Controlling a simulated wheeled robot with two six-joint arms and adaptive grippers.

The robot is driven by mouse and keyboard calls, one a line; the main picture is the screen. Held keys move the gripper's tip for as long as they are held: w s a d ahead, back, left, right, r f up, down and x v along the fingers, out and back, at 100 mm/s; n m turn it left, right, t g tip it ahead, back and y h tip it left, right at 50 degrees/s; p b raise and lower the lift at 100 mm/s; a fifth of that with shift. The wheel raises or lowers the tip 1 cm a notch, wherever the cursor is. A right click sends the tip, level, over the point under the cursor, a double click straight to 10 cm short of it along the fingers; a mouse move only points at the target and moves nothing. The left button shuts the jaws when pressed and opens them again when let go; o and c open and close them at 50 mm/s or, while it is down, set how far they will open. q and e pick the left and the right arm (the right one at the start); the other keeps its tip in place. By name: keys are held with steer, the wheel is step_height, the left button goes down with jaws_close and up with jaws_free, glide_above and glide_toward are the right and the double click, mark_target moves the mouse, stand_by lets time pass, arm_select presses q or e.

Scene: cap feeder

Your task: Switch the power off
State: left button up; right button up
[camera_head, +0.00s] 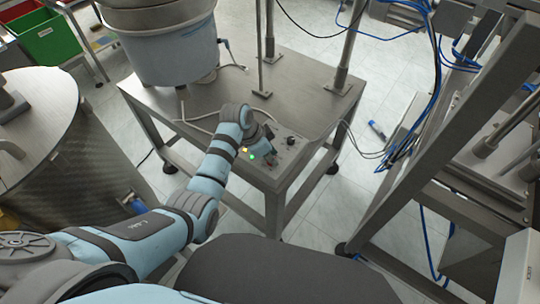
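A control panel (292,153) lies on the front corner of the steel table. It carries a black knob (291,141), a small yellow button or light (245,150) and a green one (252,157). Which of its controls is the power switch is too small to tell. My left arm comes in from the left, and my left gripper (268,151) is over the panel, just left of the black knob. It hides part of the panel. I cannot tell whether its fingers are open, shut or touching a control. My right gripper is out of view.
The steel table (300,88) holds a large grey feeder bowl (172,45) and upright posts (345,50). A metal machine frame (450,130) with blue hoses stands at right. A round drum (60,150) stands at left. Part of the tabletop behind the panel is clear.

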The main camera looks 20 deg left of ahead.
arm_select(q)
jaws_close()
steer(key=shift+r+n+p, duration=0.2)
steer(key=shift+n+p, duration=0.3)
steer(key=shift+p, duration=0.3)
steer(key=n+y+p, duration=0.1)
steer(key=n+p, duration=0.1)
steer(key=n+t+p, duration=0.1)
steer(key=n+p, duration=0.1)
steer(key=p, duration=0.1)
steer(key=shift+d+n+y, duration=0.1)
steer(key=shift+n+y, duration=0.2)
steer(key=shift+y, duration=0.1)
steer(key=n+y+p, duration=0.1)
steer(key=n+p, duration=0.1)
steer(key=shift+n+t, duration=0.3)
steer(key=shift+t, duration=0.1)
steer(key=shift+f+n+y, duration=0.1)
steer(key=shift+n+y, duration=0.2)
steer(key=shift+n, duration=0.5)
steer(key=shift+n+y, duration=0.4)
steer(key=shift+n, duration=0.7)
